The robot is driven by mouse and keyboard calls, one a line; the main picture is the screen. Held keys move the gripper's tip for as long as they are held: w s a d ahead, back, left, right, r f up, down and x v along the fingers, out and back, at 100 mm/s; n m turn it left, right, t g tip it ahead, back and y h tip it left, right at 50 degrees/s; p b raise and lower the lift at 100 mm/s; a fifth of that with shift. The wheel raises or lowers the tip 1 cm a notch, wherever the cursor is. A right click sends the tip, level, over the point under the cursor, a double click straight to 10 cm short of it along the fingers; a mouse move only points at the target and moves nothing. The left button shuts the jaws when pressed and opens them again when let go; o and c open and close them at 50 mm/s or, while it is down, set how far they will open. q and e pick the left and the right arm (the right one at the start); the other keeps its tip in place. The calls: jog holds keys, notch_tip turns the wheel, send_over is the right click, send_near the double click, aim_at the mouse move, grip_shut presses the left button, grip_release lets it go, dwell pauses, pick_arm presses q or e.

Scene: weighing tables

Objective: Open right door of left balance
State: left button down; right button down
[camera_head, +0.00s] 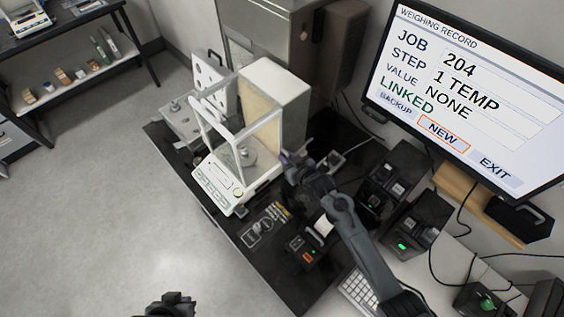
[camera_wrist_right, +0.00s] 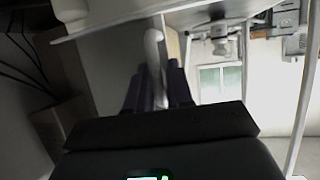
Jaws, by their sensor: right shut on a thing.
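The left balance (camera_head: 222,187) is white, with a framed glass weighing chamber and a round pan (camera_head: 243,157). Its right door (camera_head: 265,138) is the clear side pane facing my right arm. My right gripper (camera_head: 286,158) is at that side, near the chamber's lower edge. In the right wrist view, its dark fingers (camera_wrist_right: 155,88) are shut on a white upright door handle (camera_wrist_right: 153,50). How far the door stands open is hard to tell. My left gripper (camera_head: 170,303) shows only partly at the bottom edge, away from the balance; its fingers are unclear.
A monitor (camera_head: 460,95) stands at the right. Black devices (camera_head: 385,190) and a label printer (camera_head: 308,246) lie around my right arm on the dark table (camera_head: 240,230). Open floor (camera_head: 100,190) lies at the left.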

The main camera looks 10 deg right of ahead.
jog(key=c, duration=1.2)
grip_release()
jog(key=shift+o, duration=0.2)
jog(key=shift+s, duration=0.1)
jog(key=p+v, duration=0.1)
jog(key=v, duration=0.9)
jog(key=shift+s, duration=0.3)
jog(key=shift+d+r, duration=0.1)
